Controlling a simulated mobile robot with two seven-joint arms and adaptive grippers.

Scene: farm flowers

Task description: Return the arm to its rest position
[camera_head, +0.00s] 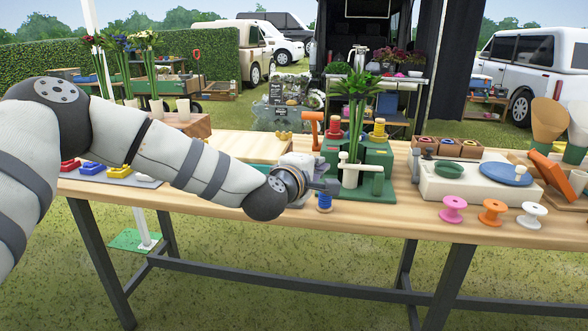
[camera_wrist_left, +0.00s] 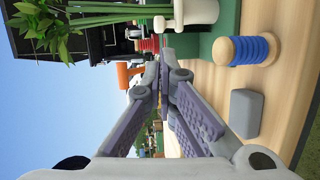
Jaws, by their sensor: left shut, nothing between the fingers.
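My left arm reaches in from the left across the wooden table (camera_head: 400,216) in the head view. My left gripper (camera_head: 334,187) is shut and empty, just above the table's front part. It points right, toward the green stand (camera_head: 376,158), and lies close to a blue spool (camera_head: 324,202). In the left wrist view my left gripper's fingers (camera_wrist_left: 163,62) meet at the tips. The blue spool (camera_wrist_left: 246,50) and a grey block (camera_wrist_left: 246,112) show beside them on the table. My right gripper is not in view.
The green stand holds a plant (camera_head: 358,88), a red spool (camera_head: 334,126) and a yellow spool (camera_head: 379,130). Pink (camera_head: 453,209), orange (camera_head: 492,212) and white (camera_head: 532,214) spools stand along the right front edge. Colored pieces (camera_head: 91,168) lie under my arm at left. Air above the arm is open.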

